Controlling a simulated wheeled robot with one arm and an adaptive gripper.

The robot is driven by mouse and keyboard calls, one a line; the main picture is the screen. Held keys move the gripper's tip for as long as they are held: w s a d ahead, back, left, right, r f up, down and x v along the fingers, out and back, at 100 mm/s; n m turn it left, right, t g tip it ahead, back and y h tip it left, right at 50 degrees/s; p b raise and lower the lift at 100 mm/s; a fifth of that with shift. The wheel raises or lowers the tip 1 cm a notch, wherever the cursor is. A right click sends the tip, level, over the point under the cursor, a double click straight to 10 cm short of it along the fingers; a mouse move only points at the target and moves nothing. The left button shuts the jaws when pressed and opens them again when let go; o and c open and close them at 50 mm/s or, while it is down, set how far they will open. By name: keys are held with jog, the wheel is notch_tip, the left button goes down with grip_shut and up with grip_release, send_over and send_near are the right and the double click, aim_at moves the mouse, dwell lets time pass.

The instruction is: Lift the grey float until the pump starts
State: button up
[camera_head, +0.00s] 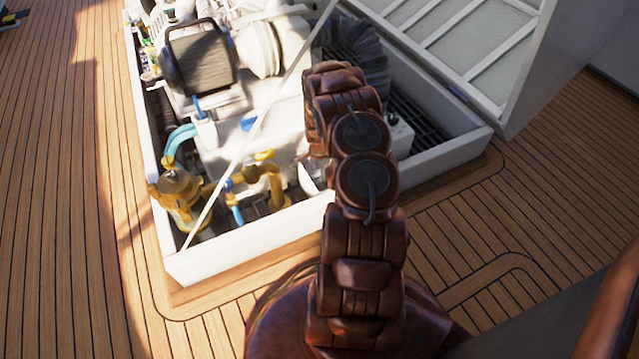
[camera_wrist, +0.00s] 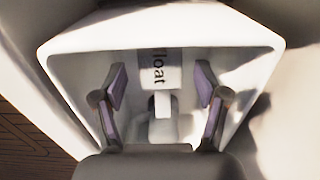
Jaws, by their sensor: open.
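In the wrist view, my gripper (camera_wrist: 160,86) is open, with one purple-padded finger on each side inside a white open-topped box (camera_wrist: 262,62). Below the label, between the fingers, is a small pale block on a grey rounded part (camera_wrist: 162,105), which looks like the float. Neither finger visibly touches it. Its lower part is hidden by my gripper's body. In the head view, my arm hides the gripper and float. I cannot tell whether the pump runs.
The white hatch frame (camera_head: 240,250) surrounds a white engine (camera_head: 262,125) with pipes and a brass-coloured fitting (camera_head: 180,195). A thin pale stay (camera_head: 245,150) crosses the opening diagonally. The raised hatch lid (camera_head: 525,60) stands at the right. Teak deck (camera_head: 60,200) is clear at the left.

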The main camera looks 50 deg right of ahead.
notch_tip(320, 180, down, 4)
jog(key=shift+f+b, duration=0.15)
jog(key=shift+b, duration=0.5)
grip_shut()
